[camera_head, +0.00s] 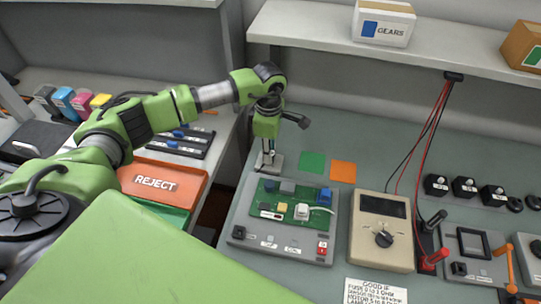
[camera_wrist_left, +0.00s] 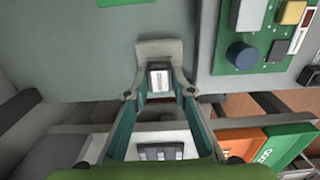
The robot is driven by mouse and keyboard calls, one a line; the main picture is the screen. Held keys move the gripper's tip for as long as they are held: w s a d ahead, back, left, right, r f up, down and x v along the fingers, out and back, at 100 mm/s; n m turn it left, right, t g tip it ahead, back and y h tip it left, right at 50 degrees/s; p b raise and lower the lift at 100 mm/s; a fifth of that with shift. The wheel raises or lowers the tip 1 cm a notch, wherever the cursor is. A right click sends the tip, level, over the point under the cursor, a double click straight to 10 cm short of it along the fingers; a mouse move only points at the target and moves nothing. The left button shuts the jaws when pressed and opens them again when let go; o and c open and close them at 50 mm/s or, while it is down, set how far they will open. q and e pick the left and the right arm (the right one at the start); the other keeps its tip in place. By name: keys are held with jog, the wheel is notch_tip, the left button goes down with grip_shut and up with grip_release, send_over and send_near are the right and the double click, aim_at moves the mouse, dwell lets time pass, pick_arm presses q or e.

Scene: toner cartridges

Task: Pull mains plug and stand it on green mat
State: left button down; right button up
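My left gripper (camera_head: 268,160) points down at the back left corner of the grey test board (camera_head: 232,243). In the left wrist view its two fingers (camera_wrist_left: 160,78) stand apart on either side of a small white, dark-edged piece, which may be the mains plug (camera_wrist_left: 159,78). A grey block (camera_wrist_left: 158,49) sits just beyond the tips. I cannot tell whether the fingers press on the piece. The gripper hides most of this spot in the head view. The green mat (camera_head: 312,162) lies flat and bare on the bench, right of the gripper. My right gripper is not in view.
An orange mat (camera_head: 343,171) lies right of the green one. A beige meter (camera_head: 382,230) stands right of the board. An orange REJECT tray (camera_head: 160,181) is at the left, across a gap. A shelf (camera_head: 310,30) overhangs the back.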

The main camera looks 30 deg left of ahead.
pick_arm(q)
jog(key=shift+r, duration=0.3)
jog(key=shift+r+p, duration=0.3)
jog(key=shift+r, duration=0.05)
dwell(0.3)
jog(key=shift+r+p, duration=0.5)
jog(key=shift+r, duration=0.65)
dwell(0.5)
jog(key=shift+r+p, duration=0.3)
jog(key=shift+r, duration=0.45)
dwell(0.4)
jog(key=shift+r+p, duration=0.9)
jog(key=shift+r, duration=1.1)
